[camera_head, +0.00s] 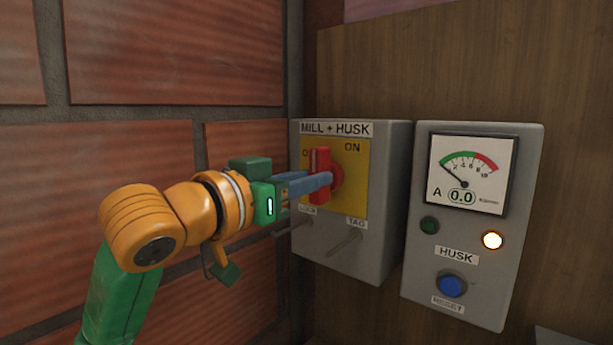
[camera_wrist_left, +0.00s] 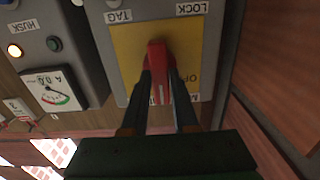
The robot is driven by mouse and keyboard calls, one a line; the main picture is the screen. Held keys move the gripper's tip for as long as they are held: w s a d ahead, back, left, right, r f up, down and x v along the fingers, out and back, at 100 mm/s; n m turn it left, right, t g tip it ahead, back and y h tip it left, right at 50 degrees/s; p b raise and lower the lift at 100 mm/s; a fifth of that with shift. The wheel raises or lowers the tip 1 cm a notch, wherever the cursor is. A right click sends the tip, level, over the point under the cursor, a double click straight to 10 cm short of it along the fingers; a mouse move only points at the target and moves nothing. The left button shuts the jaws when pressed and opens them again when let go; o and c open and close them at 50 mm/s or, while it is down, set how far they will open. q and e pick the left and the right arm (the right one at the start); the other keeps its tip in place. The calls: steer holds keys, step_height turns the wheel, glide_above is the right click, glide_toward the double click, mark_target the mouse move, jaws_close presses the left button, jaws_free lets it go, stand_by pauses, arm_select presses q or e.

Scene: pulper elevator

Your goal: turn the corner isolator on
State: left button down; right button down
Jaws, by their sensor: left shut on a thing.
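The corner isolator is a grey box (camera_head: 389,210) labelled MILL + HUSK, with a yellow plate (camera_head: 352,203) and a red handle (camera_head: 320,160). The handle looks about upright, with ON at the plate's upper right and a partly covered word at upper left. My left gripper (camera_head: 325,181) is shut on the red handle. In the left wrist view, which is upside down, the handle (camera_wrist_left: 157,60) sits between the two fingers (camera_wrist_left: 160,85). The fingers hide part of the plate. My right gripper is not in view.
To the right, a grey HUSK panel (camera_head: 415,270) carries a meter (camera_head: 470,172) reading 0.0, a dark green lamp (camera_head: 429,225), a lit lamp (camera_head: 492,240) and a blue RESET button (camera_head: 451,284). A brick wall (camera_head: 150,60) stands close on the left.

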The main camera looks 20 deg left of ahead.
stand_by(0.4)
arm_select(q)
steer(key=c, duration=0.7)
jaws_free()
steer(key=shift+w, duration=0.1)
steer(key=b+v, duration=0.2)
steer(key=v, duration=0.5)
steer(key=shift+b, duration=0.4)
